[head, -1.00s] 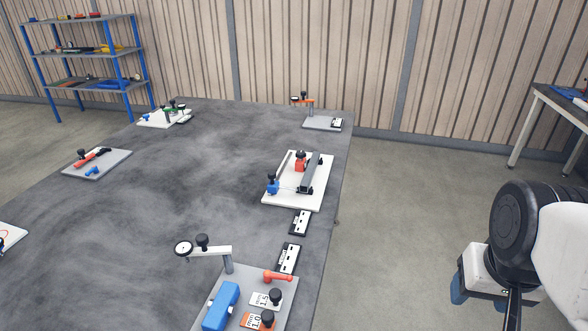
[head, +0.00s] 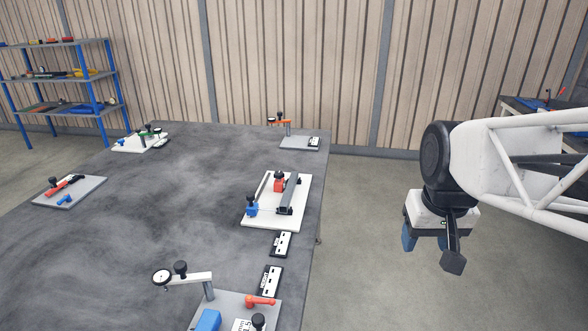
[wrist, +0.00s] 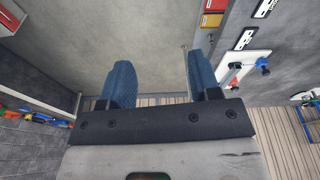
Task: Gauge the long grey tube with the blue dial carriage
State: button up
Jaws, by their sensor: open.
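The long grey tube (head: 289,193) lies along the right part of a white plate (head: 270,223) on the table, in the head view. The blue dial carriage (head: 251,206), with a black knob, sits at the plate's left front side, beside the tube and apart from it. A red carriage (head: 279,184) stands between them at the back. The plate also shows in the wrist view (wrist: 256,55), with the blue carriage's knob (wrist: 262,64) at its edge. My gripper (head: 438,240) is open and empty, off to the right of the table over the floor, with its blue fingers (wrist: 162,80) spread.
Black-and-white labelled blocks (head: 281,244) lie in front of the plate. A grey base with a dial arm (head: 187,277) and red handle stands nearer. Other fixtures (head: 69,191) line the table's left and back. The table's middle is clear. A blue shelf (head: 60,75) stands behind left.

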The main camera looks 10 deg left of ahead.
jog(key=w+a+r+n, duration=0.1)
jog(key=w+a, duration=0.3)
jog(key=w, duration=0.3)
jog(key=w+a+n, duration=0.1)
jog(key=w+a, duration=0.3)
jog(key=w, duration=0.2)
jog(key=n+g, duration=0.2)
jog(key=n, duration=0.4)
send_over(250, 194)
jog(key=d, duration=0.1)
jog(key=f, duration=1.4)
jog(key=shift+s, duration=0.25)
jog(key=shift+w+a+f, duration=0.1)
jog(key=shift+a+f, duration=0.15)
jog(key=shift+a, duration=0.2)
jog(key=shift+f, duration=0.1)
jog(key=shift+f, duration=3.8)
